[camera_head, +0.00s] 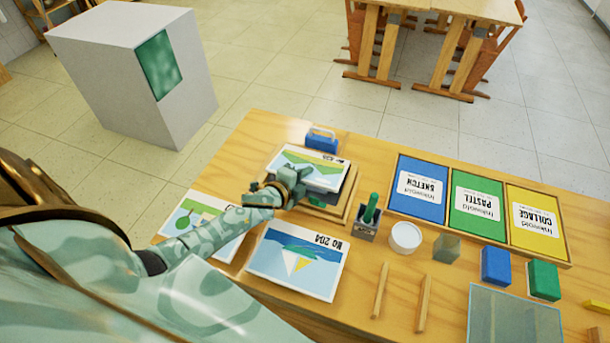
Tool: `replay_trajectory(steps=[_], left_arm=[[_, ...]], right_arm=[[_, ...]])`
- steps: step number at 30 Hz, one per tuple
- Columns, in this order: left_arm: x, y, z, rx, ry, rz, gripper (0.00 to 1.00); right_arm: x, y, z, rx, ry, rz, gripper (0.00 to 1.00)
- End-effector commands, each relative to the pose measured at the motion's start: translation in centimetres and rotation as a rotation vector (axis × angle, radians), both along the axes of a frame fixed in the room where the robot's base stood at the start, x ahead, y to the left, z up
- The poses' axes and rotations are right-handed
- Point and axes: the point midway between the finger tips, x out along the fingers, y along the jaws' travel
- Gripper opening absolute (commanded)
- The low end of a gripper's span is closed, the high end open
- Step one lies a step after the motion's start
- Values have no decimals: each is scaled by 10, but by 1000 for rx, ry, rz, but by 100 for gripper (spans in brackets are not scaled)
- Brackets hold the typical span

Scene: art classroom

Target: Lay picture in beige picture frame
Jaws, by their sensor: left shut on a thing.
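My left gripper (284,188) is shut on a picture (312,168) with green, yellow and blue areas. The picture is over the beige picture frame (348,200), whose wooden border shows at the right and lower edges. A dark inner area of the frame shows beside the picture. The picture looks slightly tilted and covers much of the frame; I cannot tell whether it touches it. My gripper hides the picture's near left corner. My right gripper is not in view.
Another picture with a sailboat (297,262) and one with a green tree (190,222) lie nearer. A blue block-like object (322,139) stands behind the frame. A pencil holder (367,222), white cup (405,237) and labelled tray (478,248) are to the right.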

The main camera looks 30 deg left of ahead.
Motion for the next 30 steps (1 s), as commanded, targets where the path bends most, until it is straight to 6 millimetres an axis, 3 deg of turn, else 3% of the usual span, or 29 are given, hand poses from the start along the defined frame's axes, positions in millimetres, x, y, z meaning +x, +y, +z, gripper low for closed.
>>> replay_trajectory(steps=[5,6,8,19,24,30], left_arm=[[-4,1,-7,1,15,5,0],[-4,1,-7,1,15,5,24],[-4,1,-7,2,15,4,39],[0,0,-6,4,7,-1,39],[2,0,32,2,0,0,39],[-47,-13,32,-4,5,1,39]], right_arm=[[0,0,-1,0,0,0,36],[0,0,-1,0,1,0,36],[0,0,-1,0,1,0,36],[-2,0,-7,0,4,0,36],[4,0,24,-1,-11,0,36],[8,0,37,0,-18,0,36]])
